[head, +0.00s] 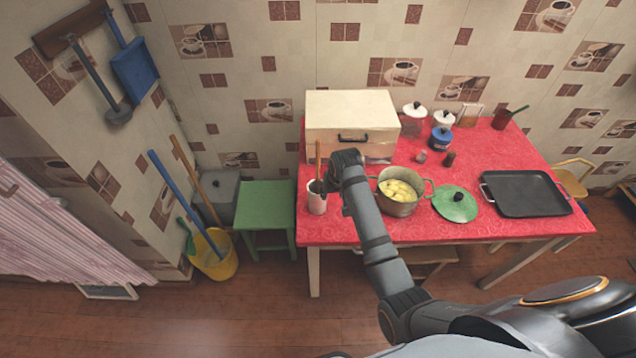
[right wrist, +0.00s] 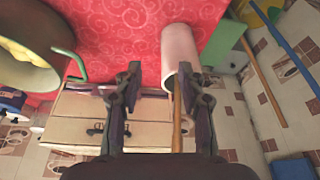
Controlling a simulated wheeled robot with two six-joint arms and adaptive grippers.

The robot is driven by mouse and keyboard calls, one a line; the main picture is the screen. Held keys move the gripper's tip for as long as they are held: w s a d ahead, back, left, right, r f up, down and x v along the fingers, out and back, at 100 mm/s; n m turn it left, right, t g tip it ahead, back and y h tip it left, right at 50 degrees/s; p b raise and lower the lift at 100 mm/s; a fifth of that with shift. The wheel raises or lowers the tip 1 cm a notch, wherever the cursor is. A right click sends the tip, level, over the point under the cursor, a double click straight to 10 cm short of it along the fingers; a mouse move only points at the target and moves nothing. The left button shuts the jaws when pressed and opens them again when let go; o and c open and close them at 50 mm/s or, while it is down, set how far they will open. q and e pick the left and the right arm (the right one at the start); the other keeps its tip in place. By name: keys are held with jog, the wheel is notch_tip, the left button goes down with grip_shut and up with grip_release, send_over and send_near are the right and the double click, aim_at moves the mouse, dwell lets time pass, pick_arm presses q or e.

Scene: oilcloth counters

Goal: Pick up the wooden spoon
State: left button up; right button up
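The wooden spoon (head: 318,158) stands upright in a white cup (head: 317,205) at the left end of the red table. Its handle rises above the rim, and its lower end is hidden in the cup. My right gripper (head: 322,187) is at the cup's rim, beside the handle. In the right wrist view, my right gripper (right wrist: 159,80) is open, with the spoon handle (right wrist: 177,128) between its fingers, close to the right-hand finger. The cup (right wrist: 180,52) lies just beyond the fingertips. My left gripper is not in view.
A cream bread box (head: 350,112) stands behind the cup. A pot of yellow pieces (head: 398,207), a green lid (head: 455,204) and a black tray (head: 525,194) are to the right. A green stool (head: 264,204) is left of the red table (head: 440,232).

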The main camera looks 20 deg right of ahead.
send_near(318, 172)
jog(key=x, duration=0.6)
jog(key=shift+w+a+f+p, duration=0.1)
jog(key=shift+a+p, duration=0.1)
jog(key=shift+p, duration=0.15)
jog(key=shift+d+p+x, duration=0.1)
jog(key=shift+p+x, duration=0.15)
jog(key=shift+x, duration=1.05)
jog(key=shift+d+p+x, duration=0.15)
jog(key=shift+p+x, duration=0.1)
jog(key=shift+x, duration=1.05)
grip_shut()
